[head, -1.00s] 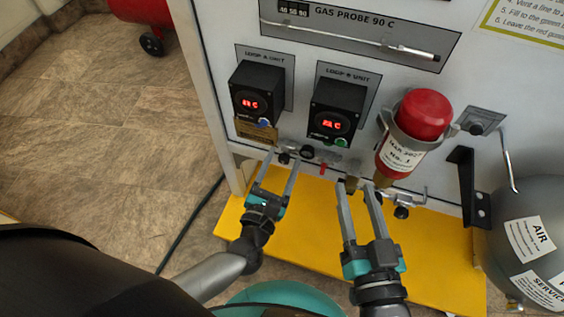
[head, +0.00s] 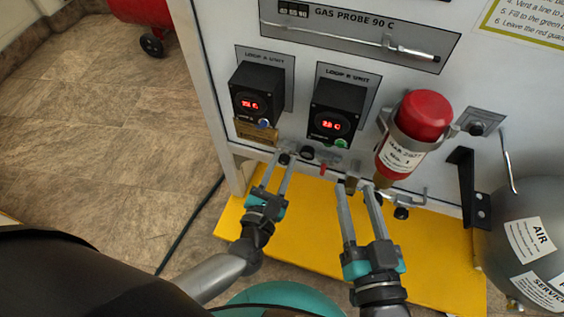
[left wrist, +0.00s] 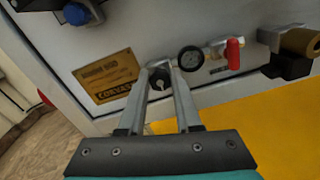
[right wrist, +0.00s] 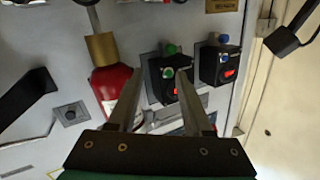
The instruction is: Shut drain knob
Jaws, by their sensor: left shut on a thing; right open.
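The drain knob (left wrist: 159,83) is a small dark round knob with a pale mark, low on the panel in the left wrist view. It shows small in the head view (head: 285,159). My left gripper (left wrist: 161,70) is shut on it, one finger on each side, and it also shows in the head view (head: 282,158). My right gripper (head: 355,187) is open and empty, below the red cylinder in the head view. In the right wrist view its fingers (right wrist: 156,75) stand apart.
A round gauge (left wrist: 190,58) and a red valve handle (left wrist: 233,53) sit right of the knob. A brass-coloured plate (left wrist: 108,76) is on its left. The red cylinder (head: 424,113) and grey air tank (head: 535,215) stand right. The yellow base (head: 310,235) lies below.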

